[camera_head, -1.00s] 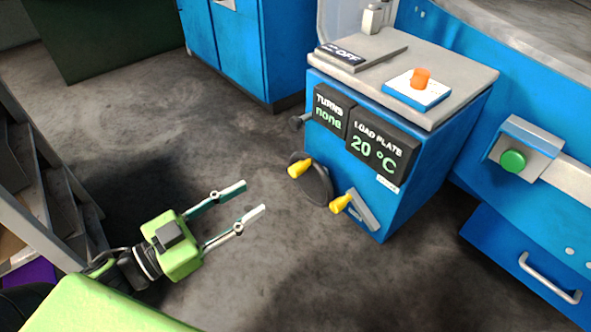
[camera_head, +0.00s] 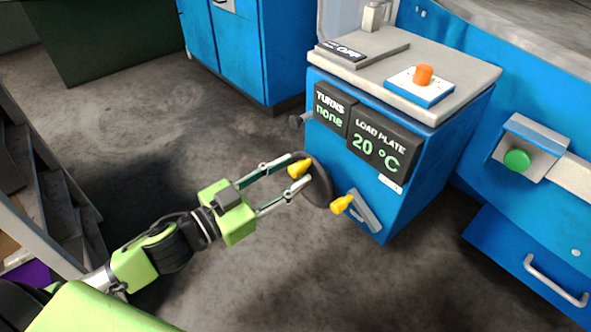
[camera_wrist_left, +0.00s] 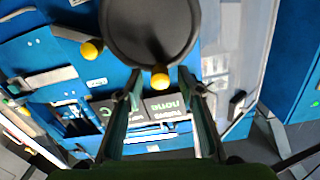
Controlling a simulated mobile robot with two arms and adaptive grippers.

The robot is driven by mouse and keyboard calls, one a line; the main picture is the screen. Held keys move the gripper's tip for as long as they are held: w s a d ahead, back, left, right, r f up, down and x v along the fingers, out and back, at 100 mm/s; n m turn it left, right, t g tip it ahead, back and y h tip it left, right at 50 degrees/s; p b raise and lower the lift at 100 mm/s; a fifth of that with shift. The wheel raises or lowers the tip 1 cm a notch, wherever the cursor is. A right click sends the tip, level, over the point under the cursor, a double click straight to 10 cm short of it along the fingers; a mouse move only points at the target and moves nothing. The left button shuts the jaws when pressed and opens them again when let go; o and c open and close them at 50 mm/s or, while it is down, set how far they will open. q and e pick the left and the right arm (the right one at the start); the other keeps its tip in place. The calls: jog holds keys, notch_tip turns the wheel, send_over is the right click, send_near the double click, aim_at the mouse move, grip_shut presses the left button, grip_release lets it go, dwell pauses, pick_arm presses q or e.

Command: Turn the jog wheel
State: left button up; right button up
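The jog wheel is a dark round disc (camera_head: 319,184) with a yellow knob (camera_head: 298,168), on the front of a blue machine (camera_head: 425,170). In the left wrist view the disc (camera_wrist_left: 152,30) fills the top middle, with its yellow knob (camera_wrist_left: 160,77) at its lower edge. My left gripper (camera_head: 295,174) is open, one finger on each side of the knob, its tips close to the disc. In the left wrist view the knob shows between the fingertips (camera_wrist_left: 160,82); I cannot tell whether they touch it. My right gripper is in no view.
A lever with a yellow end (camera_head: 341,204) sits right of the wheel. Displays above read "TURNS none" (camera_head: 330,109) and "LOAD PLATE 20 °C" (camera_head: 379,148). An orange knob (camera_head: 424,75) is on top. A green button (camera_head: 517,160) is at right.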

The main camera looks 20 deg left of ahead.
pick_arm(q)
jog(key=shift+x, duration=0.9)
grip_shut()
jog(key=shift+d, duration=0.15)
